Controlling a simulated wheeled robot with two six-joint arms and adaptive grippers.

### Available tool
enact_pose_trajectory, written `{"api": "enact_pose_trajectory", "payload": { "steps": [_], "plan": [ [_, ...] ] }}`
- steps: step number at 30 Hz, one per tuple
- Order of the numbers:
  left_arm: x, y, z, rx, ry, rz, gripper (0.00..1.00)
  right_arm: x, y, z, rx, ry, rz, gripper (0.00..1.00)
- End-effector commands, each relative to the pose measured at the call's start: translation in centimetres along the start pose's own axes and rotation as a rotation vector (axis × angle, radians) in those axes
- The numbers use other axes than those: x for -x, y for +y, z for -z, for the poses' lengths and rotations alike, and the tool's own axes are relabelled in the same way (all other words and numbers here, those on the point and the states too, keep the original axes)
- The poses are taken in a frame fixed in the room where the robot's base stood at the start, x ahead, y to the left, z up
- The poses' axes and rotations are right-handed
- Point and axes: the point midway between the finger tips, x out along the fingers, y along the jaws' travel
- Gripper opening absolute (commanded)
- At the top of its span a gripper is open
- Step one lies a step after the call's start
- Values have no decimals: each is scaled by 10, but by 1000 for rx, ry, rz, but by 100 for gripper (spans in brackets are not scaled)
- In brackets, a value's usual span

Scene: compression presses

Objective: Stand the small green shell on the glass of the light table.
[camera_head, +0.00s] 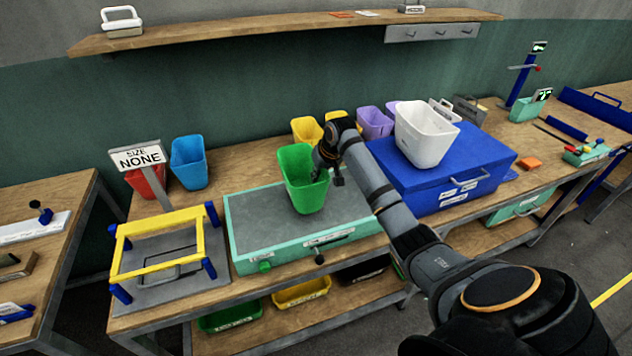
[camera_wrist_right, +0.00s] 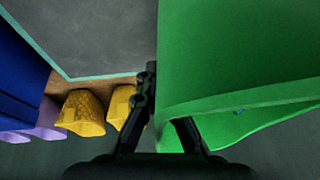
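The small green shell (camera_head: 301,182) is upright over the light table (camera_head: 242,265), which has a mint frame and a dark grey glass top (camera_head: 250,216). I cannot tell whether its base touches the glass. My right gripper (camera_head: 328,168) is at the shell's right rim. In the right wrist view the gripper's fingers (camera_wrist_right: 168,100) sit on either side of the wall of the green shell (camera_wrist_right: 235,55), shut on it; one fingertip is hidden by the wall. The glass (camera_wrist_right: 105,35) shows to the left there. My left gripper is not in view.
A blue case (camera_head: 440,180) with a white shell (camera_head: 424,133) on top stands right of the light table. Yellow shells (camera_head: 306,130) and a purple shell (camera_head: 374,122) stand behind. A yellow frame (camera_head: 160,228), a "SIZE NONE" sign (camera_head: 140,157) and a blue shell (camera_head: 189,162) are left.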

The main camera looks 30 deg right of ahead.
Motion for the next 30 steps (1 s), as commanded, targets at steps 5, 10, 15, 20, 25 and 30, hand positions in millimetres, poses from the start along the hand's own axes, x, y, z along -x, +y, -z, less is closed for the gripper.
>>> {"api": "enact_pose_trajectory", "payload": {
  "steps": [5,10,15,20,25,30],
  "plan": [
    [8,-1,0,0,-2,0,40,-12,-3,-1,-1,-4,0,0],
    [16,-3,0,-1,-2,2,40,-33,1,-10,0,-1,1,0],
    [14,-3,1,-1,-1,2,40,-36,1,-11,1,1,1,0],
    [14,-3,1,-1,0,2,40,-38,2,-12,0,0,1,0],
    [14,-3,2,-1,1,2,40,-38,2,-12,0,0,0,26],
    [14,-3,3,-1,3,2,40,-37,2,-12,0,0,0,28]
  ]
}}
